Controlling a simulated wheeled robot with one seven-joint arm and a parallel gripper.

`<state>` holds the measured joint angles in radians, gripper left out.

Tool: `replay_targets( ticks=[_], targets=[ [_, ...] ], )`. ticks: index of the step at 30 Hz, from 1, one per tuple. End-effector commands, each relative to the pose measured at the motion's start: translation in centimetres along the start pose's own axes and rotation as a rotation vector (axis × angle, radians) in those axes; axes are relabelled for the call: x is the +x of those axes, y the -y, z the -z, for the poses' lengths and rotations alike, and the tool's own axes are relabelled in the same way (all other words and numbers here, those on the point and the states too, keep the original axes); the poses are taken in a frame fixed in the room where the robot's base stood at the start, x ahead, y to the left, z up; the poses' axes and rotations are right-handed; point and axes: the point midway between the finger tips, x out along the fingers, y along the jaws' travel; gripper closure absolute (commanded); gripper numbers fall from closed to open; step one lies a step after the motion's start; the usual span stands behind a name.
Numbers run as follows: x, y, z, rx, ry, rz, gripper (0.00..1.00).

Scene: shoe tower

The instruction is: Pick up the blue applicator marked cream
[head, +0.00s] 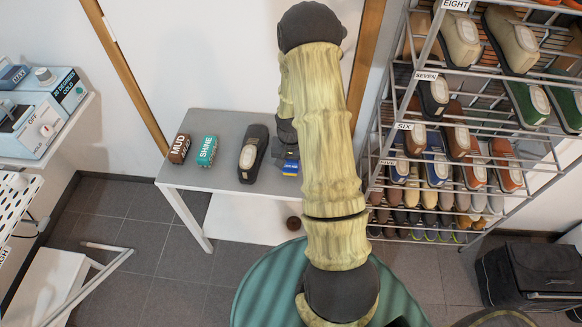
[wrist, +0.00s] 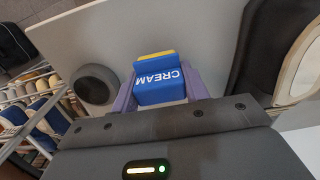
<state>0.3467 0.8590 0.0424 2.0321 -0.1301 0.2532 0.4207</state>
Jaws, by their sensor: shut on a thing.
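The blue applicator (wrist: 160,87) with white CREAM lettering and a yellow strip sits between the two purple fingers of my gripper (wrist: 158,90) in the wrist view. The gripper is shut on it. In the head view the blue applicator (head: 291,167) shows at the right part of the grey table (head: 228,123), just beside my arm. My arm hides part of it and most of the gripper there. I cannot tell whether the applicator touches the tabletop.
A dark shoe (head: 253,153) stands left of the applicator, close by. Further left are a teal SHINE applicator (head: 206,151) and a brown MUD applicator (head: 179,148). A tall metal shoe rack (head: 402,103) stands right of the table. A dark round object (wrist: 95,85) is left of my gripper in the wrist view.

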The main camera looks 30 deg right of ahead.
Motion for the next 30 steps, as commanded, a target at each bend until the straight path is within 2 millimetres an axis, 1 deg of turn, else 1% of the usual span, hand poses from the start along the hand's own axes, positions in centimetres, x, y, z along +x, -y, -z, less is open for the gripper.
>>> replay_targets(
  ticks=[1,6,10,13,17,30],
  targets=[
    [-1.0,0.0,0.1,0.0,-0.003,0.001,0.77],
    [-4.3,0.1,0.1,0.0,-0.005,0.002,0.77],
    [-6.4,0.0,0.1,0.0,-0.004,0.002,0.77],
    [-7.5,0.0,0.1,0.0,-0.002,0.001,0.77],
    [-8.0,0.0,0.0,0.0,0.0,0.001,0.77],
    [-8.0,0.0,0.0,0.0,0.0,0.001,0.77]
  ],
)
